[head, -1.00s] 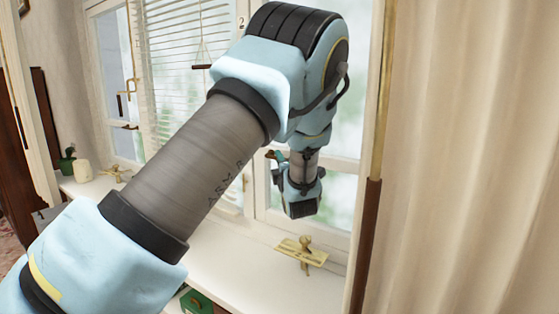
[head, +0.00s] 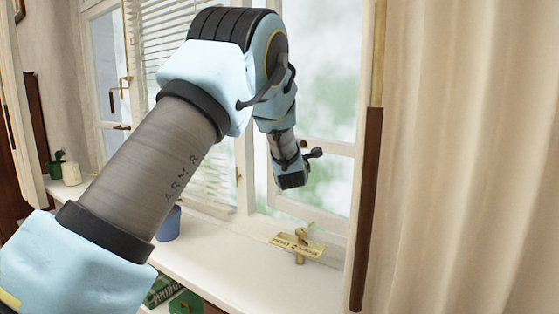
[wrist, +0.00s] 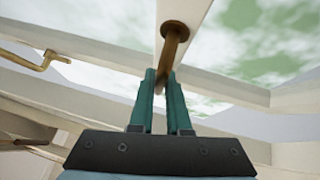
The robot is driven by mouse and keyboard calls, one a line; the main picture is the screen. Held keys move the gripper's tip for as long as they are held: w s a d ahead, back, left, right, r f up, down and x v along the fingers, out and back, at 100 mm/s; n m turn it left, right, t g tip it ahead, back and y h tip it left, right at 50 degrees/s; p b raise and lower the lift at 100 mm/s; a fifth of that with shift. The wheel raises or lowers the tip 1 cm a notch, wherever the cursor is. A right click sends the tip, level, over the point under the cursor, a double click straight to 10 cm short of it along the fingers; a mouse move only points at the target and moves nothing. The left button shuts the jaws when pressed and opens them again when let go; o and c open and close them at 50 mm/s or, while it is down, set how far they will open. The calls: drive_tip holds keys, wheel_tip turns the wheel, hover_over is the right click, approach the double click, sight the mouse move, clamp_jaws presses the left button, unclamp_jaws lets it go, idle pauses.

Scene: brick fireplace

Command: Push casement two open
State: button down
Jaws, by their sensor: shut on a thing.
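Casement two (head: 330,148) is the white-framed glazed window in the right part of the head view, with green blur behind its panes. In the wrist view, its white frame (wrist: 192,15) carries a brass handle (wrist: 173,36) on a round rose. My gripper (wrist: 163,78) has its two teal fingers close together on the handle, below the rose. In the head view my wrist (head: 290,172) is in front of the casement's lower part; the fingers are hidden there. How far the casement stands open is hard to tell.
A brass stay (head: 297,244) with a peg is on the white sill (head: 225,255) below the casement. A blue pot (head: 168,223) stands on the sill behind my arm. A white cup (head: 71,173) and small plant (head: 56,165) stand far left. A cream curtain (head: 465,150) hangs at right.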

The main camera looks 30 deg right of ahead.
drive_tip(key=shift+w+d+f+m+g+h+b, duration=0.1)
drive_tip(key=shift+w+d+m+g+h+b, duration=0.1)
drive_tip(key=shift+d+h+b, duration=0.25)
drive_tip(key=shift+w+d+f+m+g+h+b, duration=0.1)
drive_tip(key=shift+w+d+m+h+b, duration=0.1)
drive_tip(key=shift+d, duration=0.4)
drive_tip(key=c, duration=0.9)
unclamp_jaws()
drive_tip(key=shift+r, duration=0.15)
drive_tip(key=shift+a, duration=0.1)
drive_tip(key=b+v, duration=0.3)
drive_tip(key=v, duration=0.7)
drive_tip(key=shift+s+a+b, duration=0.1)
drive_tip(key=shift+s+b, duration=0.2)
drive_tip(key=shift+s, duration=0.05)
